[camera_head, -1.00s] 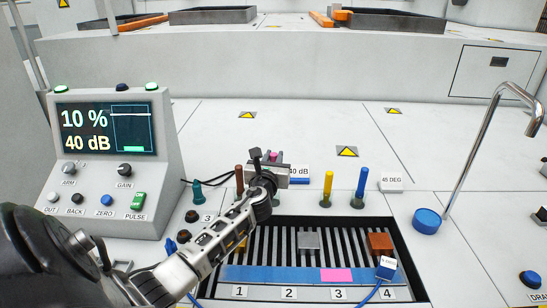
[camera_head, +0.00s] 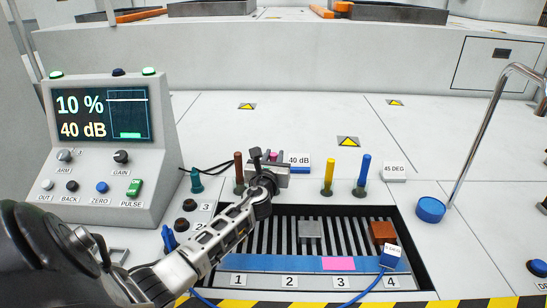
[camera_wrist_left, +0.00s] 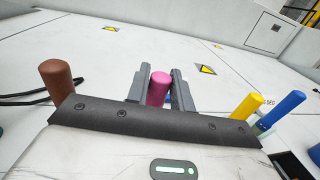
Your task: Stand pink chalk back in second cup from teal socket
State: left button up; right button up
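The pink chalk (camera_head: 273,155) is upright between the two fingers of my left gripper (camera_head: 270,165). The left wrist view shows the chalk (camera_wrist_left: 158,88) with a finger close on each side, and the gripper looks shut on it. Its top is about level with the brown chalk's top (camera_head: 239,162). The gripper hides its lower end and the second cup, so I cannot tell how deep it sits. The teal socket (camera_head: 196,182) is to the left, with the brown chalk's cup (camera_head: 239,189) between. My right gripper is out of view.
Yellow chalk (camera_head: 328,174) and blue chalk (camera_head: 363,172) stand in cups to the right. A 40 dB label block (camera_head: 298,161) is just beside the gripper. A slotted tray (camera_head: 270,262) lies in front, a console (camera_head: 110,150) at left, and a curved metal pipe (camera_head: 480,140) at right.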

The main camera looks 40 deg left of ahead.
pick_arm(q)
jog(key=o, duration=0.4)
jog(key=v, duration=1.6)
jog(key=shift+p, duration=0.3)
